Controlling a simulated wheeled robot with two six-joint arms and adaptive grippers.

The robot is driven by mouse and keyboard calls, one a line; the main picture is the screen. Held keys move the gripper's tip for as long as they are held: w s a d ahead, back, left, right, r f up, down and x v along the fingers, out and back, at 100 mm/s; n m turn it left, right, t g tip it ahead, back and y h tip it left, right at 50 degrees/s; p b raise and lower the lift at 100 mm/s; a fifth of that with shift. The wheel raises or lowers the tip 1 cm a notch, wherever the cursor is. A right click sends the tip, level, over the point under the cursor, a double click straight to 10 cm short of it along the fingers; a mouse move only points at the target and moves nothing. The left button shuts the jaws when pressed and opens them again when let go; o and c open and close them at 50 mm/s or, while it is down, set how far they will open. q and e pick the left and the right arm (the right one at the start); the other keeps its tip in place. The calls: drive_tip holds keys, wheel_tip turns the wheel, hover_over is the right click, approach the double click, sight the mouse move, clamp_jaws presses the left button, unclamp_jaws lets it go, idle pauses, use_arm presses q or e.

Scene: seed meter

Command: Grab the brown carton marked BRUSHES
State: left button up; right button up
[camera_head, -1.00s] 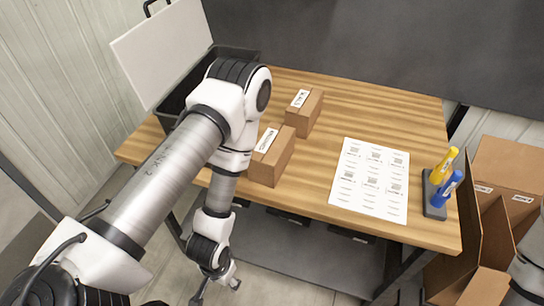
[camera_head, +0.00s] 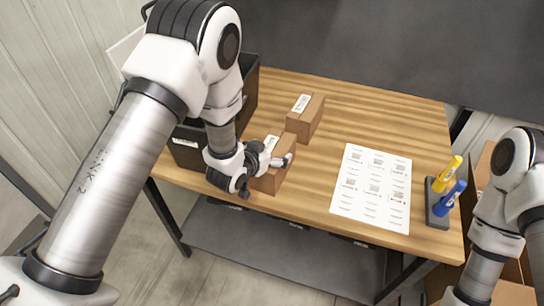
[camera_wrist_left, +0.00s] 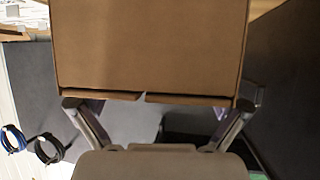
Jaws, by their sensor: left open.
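Two brown cartons with white labels stand on the wooden table; the label print is too small to read surely. The nearer carton (camera_head: 272,180) is partly hidden by my left gripper (camera_head: 274,160), which is at its top and near side. The farther carton (camera_head: 309,122) stands just behind it. In the left wrist view a carton (camera_wrist_left: 150,50) fills the top middle, and my left gripper (camera_wrist_left: 160,104) has its open fingers spread to either side of the carton's near edge. No firm grip shows. My right gripper is out of view.
A black bin (camera_head: 187,150) stands at the table's left, partly behind my left arm. A white label sheet (camera_head: 380,165) lies right of the cartons. A dark holder (camera_head: 436,217) with yellow and blue markers stands at the right edge. Bare wood (camera_head: 390,110) lies behind the sheet.

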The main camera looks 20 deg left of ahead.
use_arm(q)
drive_tip(key=shift+w+f, duration=0.15)
drive_tip(key=shift+w, duration=0.05)
drive_tip(key=shift+s+d, duration=0.1)
drive_tip(key=shift+s, duration=0.05)
drive_tip(key=shift+c, duration=0.4)
drive_tip(key=c, duration=1.5)
